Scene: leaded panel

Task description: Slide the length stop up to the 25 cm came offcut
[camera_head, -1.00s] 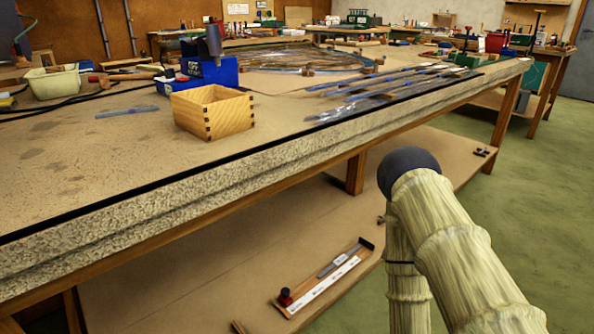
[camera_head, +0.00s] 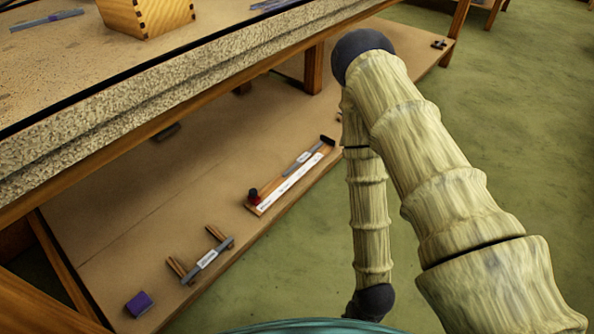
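A wooden gauge board (camera_head: 318,158) with a white scale strip (camera_head: 290,184) lies on the low shelf under the bench. A small stop with a dark red and black knob (camera_head: 253,195) sits at its near left end. A grey came strip (camera_head: 302,158) with a pale label lies along the board towards its far end, with a gap between it and the stop. A dark block (camera_head: 327,141) closes the far end. Another labelled grey strip (camera_head: 207,260) rests across two wooden pieces nearer me. The labels are too small to read. My gripper is not in view; only my arm shows.
The low shelf (camera_head: 120,235) is mostly bare, with a purple block (camera_head: 139,304) at its near corner. The thick bench top (camera_head: 150,105) overhangs it, and a wooden leg (camera_head: 314,68) stands behind the board. Green floor (camera_head: 480,130) is open to the right.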

